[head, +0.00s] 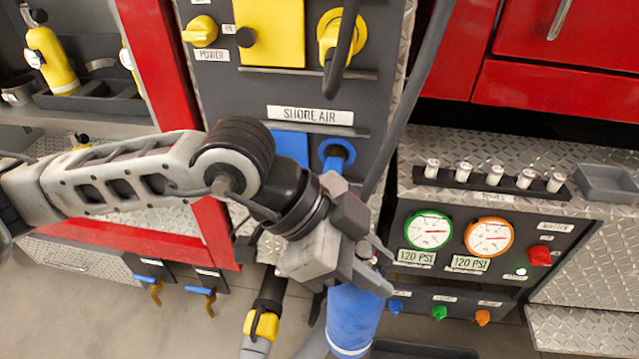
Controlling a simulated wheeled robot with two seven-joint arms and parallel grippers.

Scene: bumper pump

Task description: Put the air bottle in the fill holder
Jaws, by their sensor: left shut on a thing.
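My left gripper (362,268) comes in from the left and is in front of the panel, pointing down and to the right. It is shut on the top end of a blue cylinder with a pale band, which I take to be the air bottle (352,318). The bottle hangs roughly upright below the fingers, and its neck is mostly hidden by them. A dark rim (420,350) shows at the bottom edge, right of the bottle; I cannot tell whether it is the fill holder. My right gripper is not in view.
A yellow-and-black plug (262,325) hangs left of the bottle. The gauge panel (470,262) is on the right, below a diamond-plate counter (460,145). A yellow bottle (50,60) is on the left shelf.

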